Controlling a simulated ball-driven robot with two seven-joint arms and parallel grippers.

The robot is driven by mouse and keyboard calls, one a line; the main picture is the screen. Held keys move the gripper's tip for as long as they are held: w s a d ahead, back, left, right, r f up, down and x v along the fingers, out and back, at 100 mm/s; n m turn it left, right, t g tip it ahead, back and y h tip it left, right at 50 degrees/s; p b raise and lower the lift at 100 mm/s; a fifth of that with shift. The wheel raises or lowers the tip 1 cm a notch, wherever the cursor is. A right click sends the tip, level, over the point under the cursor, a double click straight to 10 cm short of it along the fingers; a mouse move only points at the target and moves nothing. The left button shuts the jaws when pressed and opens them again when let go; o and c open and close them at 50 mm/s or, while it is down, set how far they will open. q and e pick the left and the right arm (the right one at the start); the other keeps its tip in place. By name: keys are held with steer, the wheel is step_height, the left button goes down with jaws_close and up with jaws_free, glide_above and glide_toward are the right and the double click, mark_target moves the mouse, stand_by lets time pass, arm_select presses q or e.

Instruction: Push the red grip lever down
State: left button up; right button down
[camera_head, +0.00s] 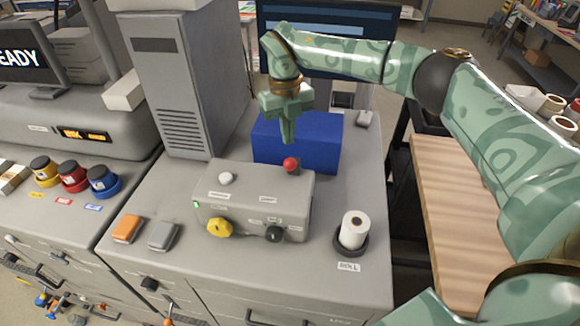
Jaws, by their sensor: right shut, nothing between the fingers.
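The red grip lever (291,164) shows as a round red knob on a short dark mount at the back right of a small grey machine (262,185). It appears raised above the machine's top. My right gripper (288,138) hangs down over the counter with its fingers shut and empty. Its tips appear a little above the red knob, apart from it in the picture; the exact depth gap is hard to tell. My left gripper is not in view.
A blue box (322,140) stands behind the machine. A white roll (354,230) stands at the right, with a tall grey tower (185,85) at the back left. The machine also carries a white knob (226,179) and a yellow knob (220,227).

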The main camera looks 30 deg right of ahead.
mark_target(290, 159)
steer(key=f+b, duration=0.4)
steer(key=f, duration=0.1)
steer(key=shift+s, duration=0.2)
steer(key=shift+s+f+b, duration=0.15)
steer(key=shift+f+b, duration=0.15)
steer(key=shift+b, duration=0.1)
steer(key=shift+f, duration=0.1)
